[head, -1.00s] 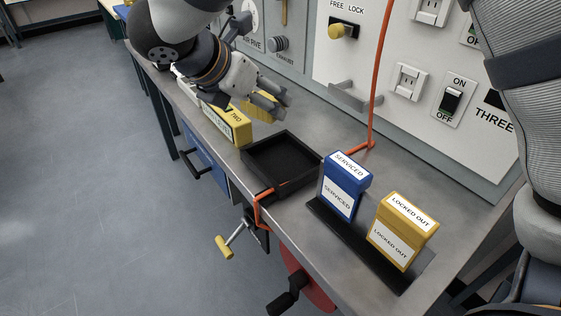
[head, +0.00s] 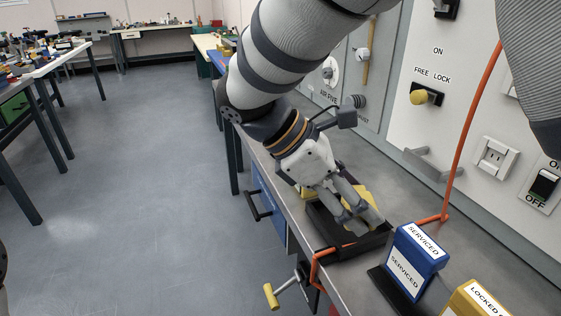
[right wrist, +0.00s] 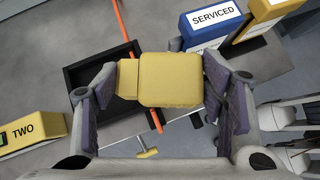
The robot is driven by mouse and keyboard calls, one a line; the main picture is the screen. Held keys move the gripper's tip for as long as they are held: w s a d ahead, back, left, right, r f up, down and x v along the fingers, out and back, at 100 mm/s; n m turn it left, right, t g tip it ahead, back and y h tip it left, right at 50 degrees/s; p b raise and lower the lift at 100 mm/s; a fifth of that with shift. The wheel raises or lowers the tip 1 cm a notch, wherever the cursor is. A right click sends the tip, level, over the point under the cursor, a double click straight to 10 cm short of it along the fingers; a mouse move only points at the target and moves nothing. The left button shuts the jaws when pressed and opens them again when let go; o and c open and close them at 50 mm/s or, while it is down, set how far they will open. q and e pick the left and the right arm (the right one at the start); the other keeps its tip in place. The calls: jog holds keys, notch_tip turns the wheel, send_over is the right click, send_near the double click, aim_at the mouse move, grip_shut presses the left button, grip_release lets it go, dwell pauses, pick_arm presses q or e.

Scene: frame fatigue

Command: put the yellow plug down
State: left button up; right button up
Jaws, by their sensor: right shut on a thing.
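My right gripper (head: 358,216) is shut on the yellow plug (head: 365,203), with fingers on two opposite sides of it. In the right wrist view the plug (right wrist: 170,80) is a blocky yellow body with a narrower end toward the left, between the fingers (right wrist: 158,90). The gripper points down over the black open tray (head: 345,246) on the bench. I cannot tell whether the plug touches the tray floor. In the right wrist view the tray (right wrist: 72,82) shows left of and behind the plug. My left gripper is not in view.
A blue SERVICED block (head: 418,246) and a yellow LOCKED OUT block (head: 478,300) stand right of the tray. A yellow TWO block (right wrist: 30,131) lies left of it. An orange cord (head: 470,130) runs down the panel. A vise-like handle (head: 272,295) hangs below the bench edge.

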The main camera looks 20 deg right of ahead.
jog(key=w+d+f, duration=0.1)
jog(key=w+f, duration=0.1)
jog(key=w+d+f+b, duration=0.1)
jog(key=w+d+f, duration=0.1)
jog(key=w+f, duration=0.1)
jog(key=w+d+f, duration=0.1)
jog(key=w+f, duration=0.1)
jog(key=shift+w+d+f+b, duration=0.15)
jog(key=shift+w+f+b, duration=0.05)
jog(key=shift+b, duration=0.2)
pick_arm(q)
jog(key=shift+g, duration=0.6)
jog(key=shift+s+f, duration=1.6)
pick_arm(e)
jog(key=shift+w+d+f, duration=0.1)
jog(key=shift+w+f, duration=0.1)
jog(key=shift+f, duration=0.75)
jog(key=shift+w+d+f, duration=0.1)
jog(key=shift+w+f, duration=0.05)
jog(key=shift+f, duration=0.75)
jog(key=shift+f, duration=0.15)
jog(key=o, duration=1.3)
